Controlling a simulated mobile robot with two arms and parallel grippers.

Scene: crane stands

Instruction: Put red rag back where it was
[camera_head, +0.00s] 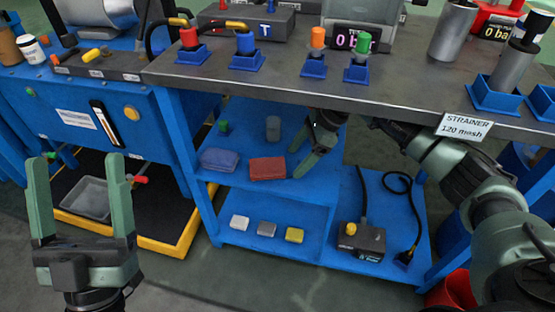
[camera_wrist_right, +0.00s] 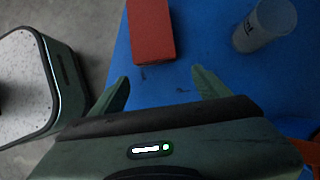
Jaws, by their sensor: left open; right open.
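The red rag (camera_head: 267,169) lies folded on the blue shelf (camera_head: 245,192) under the worktop. In the right wrist view the red rag (camera_wrist_right: 151,32) lies ahead of the fingertips, with blue shelf surface between. My right gripper (camera_head: 306,153) reaches in under the worktop, just right of the rag; it is open and empty, and its fingers also show in the right wrist view (camera_wrist_right: 160,76). My left gripper (camera_head: 77,160) is open and empty at the lower left, away from the shelf.
A blue rag (camera_head: 219,160) lies left of the red one. A translucent cylindrical container (camera_head: 273,128) stands behind, also in the right wrist view (camera_wrist_right: 264,25). White, grey and yellow blocks lie on the lower shelf (camera_head: 330,262). The worktop edge (camera_head: 300,97) overhangs my right arm.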

